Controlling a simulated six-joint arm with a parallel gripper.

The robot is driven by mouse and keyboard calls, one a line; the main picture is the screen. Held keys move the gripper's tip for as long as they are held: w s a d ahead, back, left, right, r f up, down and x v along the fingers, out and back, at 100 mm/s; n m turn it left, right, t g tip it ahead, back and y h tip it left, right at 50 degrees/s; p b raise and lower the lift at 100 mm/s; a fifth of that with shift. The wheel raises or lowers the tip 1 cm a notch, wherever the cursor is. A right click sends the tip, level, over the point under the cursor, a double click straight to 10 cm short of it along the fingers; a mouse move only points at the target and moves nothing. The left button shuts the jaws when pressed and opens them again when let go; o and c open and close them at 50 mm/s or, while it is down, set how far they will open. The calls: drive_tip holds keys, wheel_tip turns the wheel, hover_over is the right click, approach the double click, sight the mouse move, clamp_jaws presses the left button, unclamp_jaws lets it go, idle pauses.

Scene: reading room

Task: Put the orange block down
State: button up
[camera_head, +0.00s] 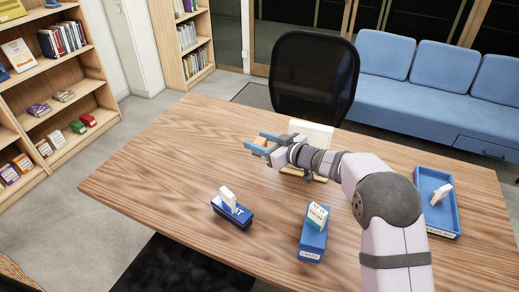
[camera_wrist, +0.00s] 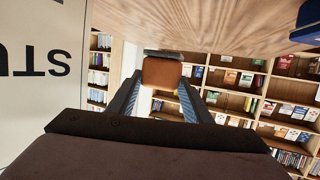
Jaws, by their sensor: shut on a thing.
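My gripper (camera_head: 259,144) reaches left over the middle of the wooden table, its blue fingers closed on the orange block (camera_head: 261,141). The head view shows only a small part of the block between the fingertips. In the wrist view the orange block (camera_wrist: 162,72) is a brownish-orange piece held between the two finger ends. The tabletop (camera_wrist: 215,22) appears at the top of the wrist view. I cannot tell the exact gap between block and table.
A white panel (camera_head: 314,131) stands right behind my wrist. Blue boxes with white pieces stand at the front left (camera_head: 231,212) and front middle (camera_head: 313,239). A blue tray (camera_head: 433,184) lies at the right. The table's left side (camera_head: 150,170) is clear.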

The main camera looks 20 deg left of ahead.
drive_tip(key=shift+r, duration=0.2)
